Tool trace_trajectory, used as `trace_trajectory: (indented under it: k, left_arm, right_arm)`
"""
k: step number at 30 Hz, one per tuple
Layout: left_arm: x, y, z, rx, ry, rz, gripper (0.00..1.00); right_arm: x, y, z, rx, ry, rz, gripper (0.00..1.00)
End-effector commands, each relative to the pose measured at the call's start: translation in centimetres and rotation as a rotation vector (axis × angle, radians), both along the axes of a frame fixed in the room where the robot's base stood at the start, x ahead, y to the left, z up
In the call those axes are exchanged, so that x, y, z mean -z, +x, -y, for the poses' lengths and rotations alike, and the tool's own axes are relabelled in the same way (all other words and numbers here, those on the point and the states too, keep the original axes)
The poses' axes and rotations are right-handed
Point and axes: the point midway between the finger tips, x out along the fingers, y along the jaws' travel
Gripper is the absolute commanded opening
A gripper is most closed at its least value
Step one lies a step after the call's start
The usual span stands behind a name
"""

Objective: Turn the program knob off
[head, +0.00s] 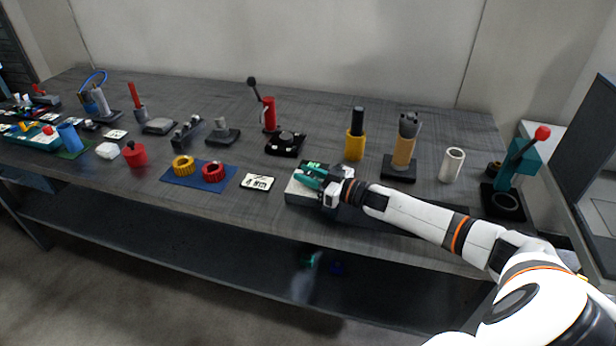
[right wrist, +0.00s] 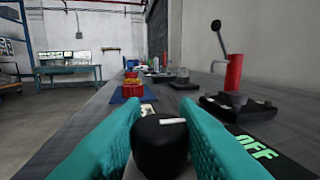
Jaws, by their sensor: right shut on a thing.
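The program knob (right wrist: 160,145) is black and rounded, with a white pointer line on its top, in the right wrist view. My right gripper (right wrist: 158,138) has its two teal fingers on either side of the knob and is shut on it. The lit green OFF lettering (right wrist: 256,148) lies to the right of the knob in that view. In the head view, my right gripper (head: 314,178) is over the grey panel box (head: 296,197) near the table's front edge, and hides the knob there. My left gripper is not in view.
A white label card (head: 257,182) and a blue mat (head: 180,177) with a yellow and a red ring lie left of the panel. A black base (head: 285,144) with a red cylinder (head: 269,115) stands behind. A yellow-and-black cylinder (head: 355,145) stands behind right.

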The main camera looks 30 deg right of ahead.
Motion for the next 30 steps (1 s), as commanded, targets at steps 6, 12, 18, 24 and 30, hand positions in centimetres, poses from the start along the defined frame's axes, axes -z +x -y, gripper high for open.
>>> trace_trajectory:
  k: [6,12,18,24,30]
  left_arm:
    - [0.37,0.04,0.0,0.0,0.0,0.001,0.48]
    - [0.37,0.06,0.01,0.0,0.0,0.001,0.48]
    - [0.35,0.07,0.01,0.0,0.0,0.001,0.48]
    - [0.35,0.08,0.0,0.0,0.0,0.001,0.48]
    - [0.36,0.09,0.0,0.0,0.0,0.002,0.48]
  right_arm:
    - [-0.02,0.05,0.05,-0.044,-0.001,0.002,0.05]
    - [-0.08,0.04,0.01,-0.051,-0.001,0.002,0.05]
    - [-0.09,0.05,0.01,-0.05,-0.001,0.002,0.05]
    - [-0.08,0.04,-0.02,-0.051,0.0,0.001,0.49]
    - [-0.05,0.03,-0.04,-0.051,0.0,0.001,0.49]
